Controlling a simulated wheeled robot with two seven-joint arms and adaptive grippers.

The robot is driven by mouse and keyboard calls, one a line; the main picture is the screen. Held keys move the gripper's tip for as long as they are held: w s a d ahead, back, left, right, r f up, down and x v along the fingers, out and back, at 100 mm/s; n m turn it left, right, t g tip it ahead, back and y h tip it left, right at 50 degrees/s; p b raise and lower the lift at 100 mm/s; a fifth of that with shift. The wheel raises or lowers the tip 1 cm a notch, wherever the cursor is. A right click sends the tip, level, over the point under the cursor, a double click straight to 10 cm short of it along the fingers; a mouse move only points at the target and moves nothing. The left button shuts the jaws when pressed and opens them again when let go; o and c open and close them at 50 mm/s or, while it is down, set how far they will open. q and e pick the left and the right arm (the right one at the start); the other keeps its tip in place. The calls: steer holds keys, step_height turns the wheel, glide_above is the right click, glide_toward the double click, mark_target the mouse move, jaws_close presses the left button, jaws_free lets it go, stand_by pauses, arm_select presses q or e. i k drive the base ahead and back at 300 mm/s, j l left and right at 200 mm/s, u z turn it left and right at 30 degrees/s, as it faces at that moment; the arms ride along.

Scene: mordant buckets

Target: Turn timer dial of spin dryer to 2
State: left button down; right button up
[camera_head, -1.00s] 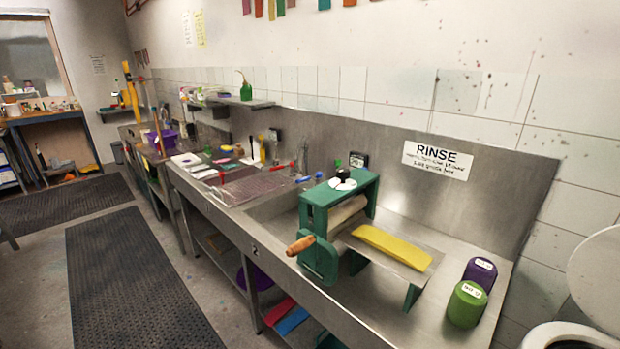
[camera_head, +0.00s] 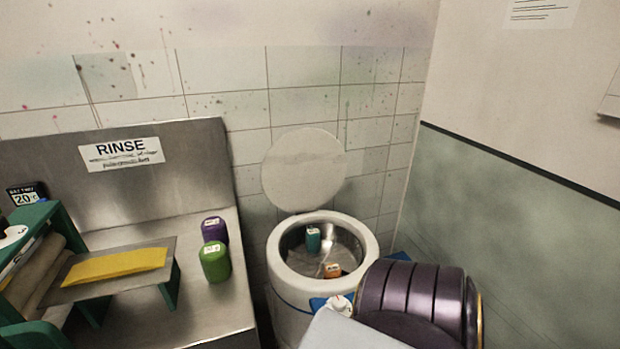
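The spin dryer (camera_head: 283,267) is a white round drum at the right end of the steel counter, with its pale round lid (camera_head: 304,168) raised against the tiled wall. Its metal basket holds a teal jar (camera_head: 313,239) and an orange item (camera_head: 332,271). I cannot make out a timer dial on it; its lower front is partly cut off by the frame and by things in front.

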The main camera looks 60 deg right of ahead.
mark_target(339, 302)
steer(key=z, duration=2.4)
